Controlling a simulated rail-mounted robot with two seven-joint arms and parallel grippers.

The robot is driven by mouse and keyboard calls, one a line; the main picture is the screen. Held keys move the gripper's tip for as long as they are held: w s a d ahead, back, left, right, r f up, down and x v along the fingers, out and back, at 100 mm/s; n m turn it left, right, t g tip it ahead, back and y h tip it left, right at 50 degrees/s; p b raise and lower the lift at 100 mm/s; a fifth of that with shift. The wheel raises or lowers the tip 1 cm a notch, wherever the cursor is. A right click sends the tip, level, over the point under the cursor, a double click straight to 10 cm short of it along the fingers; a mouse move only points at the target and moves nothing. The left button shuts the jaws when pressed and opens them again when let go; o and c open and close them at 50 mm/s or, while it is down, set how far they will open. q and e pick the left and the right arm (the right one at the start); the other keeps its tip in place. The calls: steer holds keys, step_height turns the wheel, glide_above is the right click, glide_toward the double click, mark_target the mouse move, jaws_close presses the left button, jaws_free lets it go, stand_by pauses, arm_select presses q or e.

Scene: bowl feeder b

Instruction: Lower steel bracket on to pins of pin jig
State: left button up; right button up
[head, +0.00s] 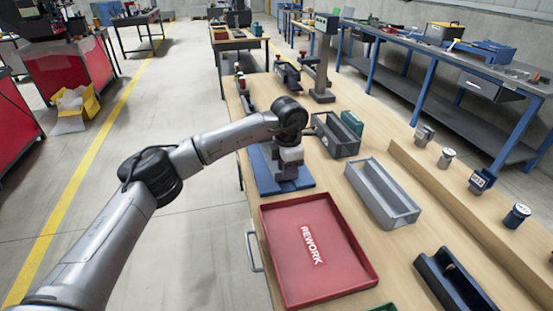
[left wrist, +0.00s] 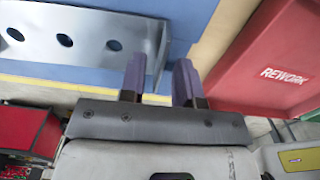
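The steel bracket (left wrist: 90,28) is a grey plate with several round holes at the upper left of the left wrist view. Blue shows through the holes. The blue base of the pin jig (left wrist: 192,22) lies beneath the bracket; it also shows in the head view (head: 264,178). There my left gripper (head: 290,172) points down over the base. The pins cannot be made out, nor the gap between bracket and base. My right gripper is not in view.
A red REWORK tray (head: 283,290) lies just in front of the jig. A grey bin (head: 382,193) stands to its right, and a dark grey bin (head: 336,137) stands behind. A wooden ledge (head: 455,200) with several small parts runs along the right.

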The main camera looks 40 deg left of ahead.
arm_select(q)
jaws_close()
steer(key=shift+r, duration=0.1)
stand_by(0.4)
